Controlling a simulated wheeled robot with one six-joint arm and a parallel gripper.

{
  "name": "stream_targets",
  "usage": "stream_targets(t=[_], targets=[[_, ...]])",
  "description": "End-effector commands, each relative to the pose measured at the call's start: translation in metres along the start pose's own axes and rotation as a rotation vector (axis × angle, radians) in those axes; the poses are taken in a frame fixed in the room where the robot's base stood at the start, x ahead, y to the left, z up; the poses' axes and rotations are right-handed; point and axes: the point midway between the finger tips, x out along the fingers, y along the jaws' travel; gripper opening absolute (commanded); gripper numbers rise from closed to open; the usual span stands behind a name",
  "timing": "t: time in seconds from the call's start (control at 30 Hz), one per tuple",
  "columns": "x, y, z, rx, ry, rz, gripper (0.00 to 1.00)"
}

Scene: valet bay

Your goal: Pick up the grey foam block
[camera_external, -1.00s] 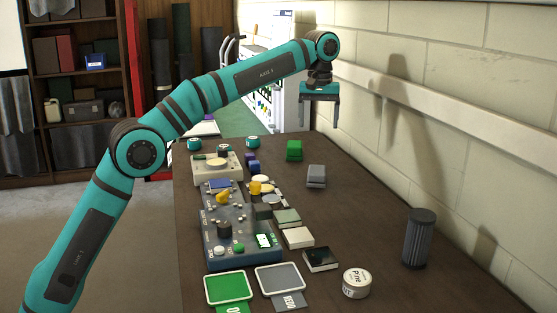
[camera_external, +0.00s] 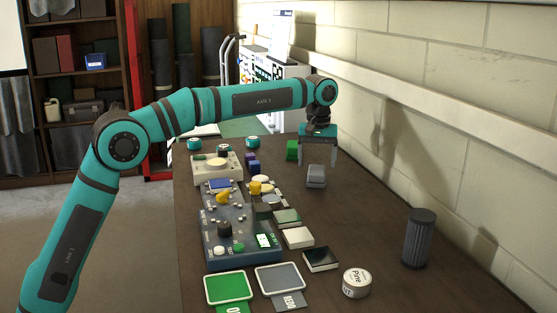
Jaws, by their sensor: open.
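The grey foam block (camera_external: 316,178) lies on the dark table, right of the middle row of items. My gripper (camera_external: 318,162) is open and points down, with its two fingers apart. In the picture its fingertips are level with the far end of the grey block, one toward each side. I cannot tell whether they are still above it or behind it. Nothing is held between the fingers.
A green block (camera_external: 292,150) lies close to the left of my gripper. A control panel (camera_external: 226,253) with buttons stands at the left. A ribbed dark cylinder (camera_external: 418,238) and a round white tin (camera_external: 356,283) stand nearer. The wall bounds the table on the right.

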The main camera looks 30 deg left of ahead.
Motion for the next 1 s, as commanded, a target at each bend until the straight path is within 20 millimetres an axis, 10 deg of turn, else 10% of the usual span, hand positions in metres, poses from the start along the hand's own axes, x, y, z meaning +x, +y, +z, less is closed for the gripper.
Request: stream_targets(t=[0.63, 0.9, 1.0], targets=[[0.048, 0.001, 0.0, 0.002, 0.0, 0.002, 0.78], [0.047, 0.001, 0.0, 0.002, 0.0, 0.002, 0.3], [0.047, 0.001, 0.0, 0.002, 0.0, 0.002, 0.3]])
